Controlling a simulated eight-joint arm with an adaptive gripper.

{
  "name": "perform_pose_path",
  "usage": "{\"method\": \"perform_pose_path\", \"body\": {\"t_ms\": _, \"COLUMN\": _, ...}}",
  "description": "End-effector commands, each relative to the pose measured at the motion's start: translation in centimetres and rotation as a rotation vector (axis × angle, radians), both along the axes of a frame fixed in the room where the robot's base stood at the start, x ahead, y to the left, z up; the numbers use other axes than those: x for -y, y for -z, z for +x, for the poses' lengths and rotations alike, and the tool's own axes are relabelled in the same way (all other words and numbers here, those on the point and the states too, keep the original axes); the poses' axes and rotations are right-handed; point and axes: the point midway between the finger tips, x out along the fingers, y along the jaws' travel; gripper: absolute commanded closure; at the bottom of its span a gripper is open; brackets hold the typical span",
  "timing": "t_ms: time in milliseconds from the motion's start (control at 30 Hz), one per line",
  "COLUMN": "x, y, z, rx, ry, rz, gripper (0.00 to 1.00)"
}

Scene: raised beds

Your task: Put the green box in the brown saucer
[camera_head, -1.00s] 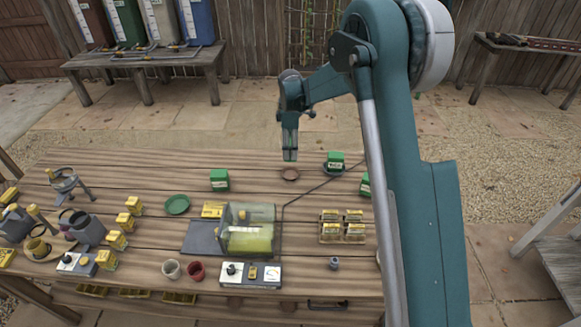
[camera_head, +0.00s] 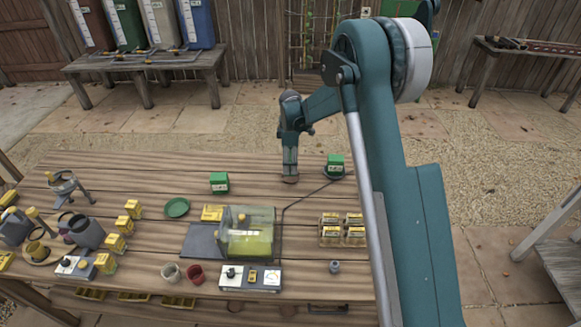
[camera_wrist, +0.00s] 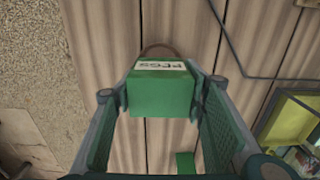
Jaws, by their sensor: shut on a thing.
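My gripper (camera_head: 290,175) points down over the brown saucer (camera_head: 291,180) near the back edge of the table. In the wrist view my gripper (camera_wrist: 160,103) is shut on a green box (camera_wrist: 161,95) with a white label reading PEGS. The box is between both fingers. The brown saucer's rim (camera_wrist: 158,48) shows just beyond the box; the rest of the saucer is hidden by it. I cannot tell whether the box touches the saucer. In the head view the held box is mostly hidden by my fingers.
Another green box (camera_head: 335,164) stands in a dark saucer close to the right. A further green box (camera_head: 219,182) stands to the left, near an empty green saucer (camera_head: 177,208). A clear-lidded case (camera_head: 248,231) and yellow boxes (camera_head: 342,229) are nearer the front. A dark cable (camera_head: 305,194) crosses the table.

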Motion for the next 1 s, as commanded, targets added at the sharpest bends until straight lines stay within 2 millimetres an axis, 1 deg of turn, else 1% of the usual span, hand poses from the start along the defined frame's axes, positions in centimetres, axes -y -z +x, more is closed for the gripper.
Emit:
{"method": "perform_pose_path", "body": {"t_ms": 100, "x": 0.0, "y": 1.2, "z": 0.0, "rx": 0.000, "ry": 0.000, "rz": 0.000, "gripper": 0.71}}
{"method": "perform_pose_path", "body": {"t_ms": 200, "x": 0.0, "y": 1.7, "z": 0.0, "rx": 0.000, "ry": 0.000, "rz": 0.000, "gripper": 0.71}}
{"method": "perform_pose_path", "body": {"t_ms": 500, "x": 0.0, "y": 1.8, "z": 0.0, "rx": 0.000, "ry": 0.000, "rz": 0.000, "gripper": 0.71}}
{"method": "perform_pose_path", "body": {"t_ms": 967, "x": 0.0, "y": 2.8, "z": 0.0, "rx": 0.000, "ry": 0.000, "rz": 0.000, "gripper": 0.71}}
{"method": "perform_pose_path", "body": {"t_ms": 1000, "x": 0.0, "y": 2.7, "z": 0.0, "rx": 0.000, "ry": 0.000, "rz": 0.000, "gripper": 0.54}}
